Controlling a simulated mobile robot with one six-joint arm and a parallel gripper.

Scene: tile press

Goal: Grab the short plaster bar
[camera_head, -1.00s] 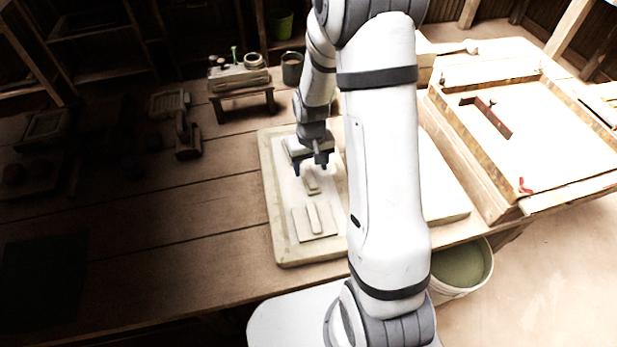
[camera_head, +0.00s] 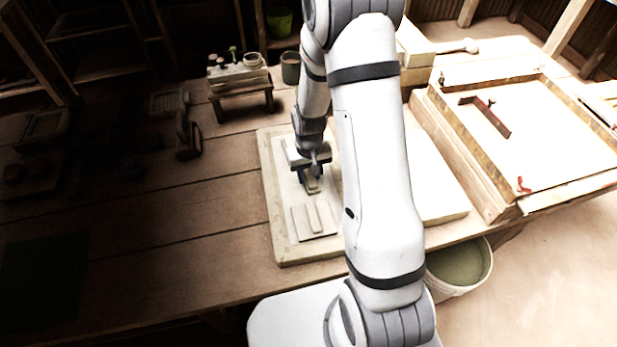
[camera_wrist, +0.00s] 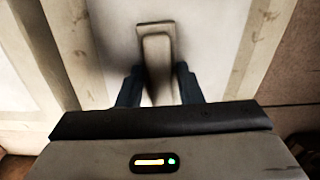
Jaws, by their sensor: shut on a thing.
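The short plaster bar (camera_wrist: 155,50) is pale and lies on the whitish board (camera_head: 277,208). In the wrist view its near end sits between the two dark fingers of my gripper (camera_wrist: 159,72). In the head view my gripper (camera_head: 314,173) is down at the board, with part of the bar (camera_head: 312,186) showing just below the fingers. My gripper is shut on the bar. The bar's near end is partly hidden by the gripper.
A second pale bar (camera_head: 315,218) lies on a thin square plate (camera_head: 328,226) nearer the board's front. A wooden frame tray (camera_head: 495,205) stands at right, and a bucket (camera_head: 462,268) is below the table edge. A small bench (camera_head: 242,97) stands behind left.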

